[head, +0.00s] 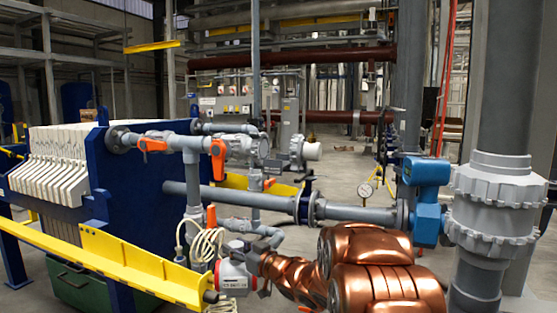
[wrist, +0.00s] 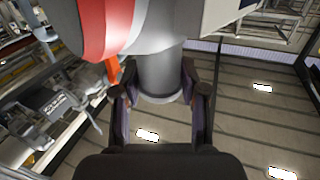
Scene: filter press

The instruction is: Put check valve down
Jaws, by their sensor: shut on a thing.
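The check valve (head: 236,276), a pale grey body with a red and white band, is at the lower centre of the head view. In the wrist view the check valve (wrist: 158,65) shows a grey cylindrical end between my fingers, with its wide red and white part above. My gripper (wrist: 162,98) is shut on that grey end, one dark finger on each side. In the head view my gripper (head: 262,270) is small and partly hidden by my copper-coloured arm. I cannot tell whether the valve touches anything beneath or behind it.
Grey pipes with orange-handled valves (head: 218,150) stand just behind and above the held valve. A coiled cream cable (head: 205,243) hangs close to its left. A yellow rail (head: 130,262) of the blue filter press is at lower left. A blue meter (head: 427,200) is at right.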

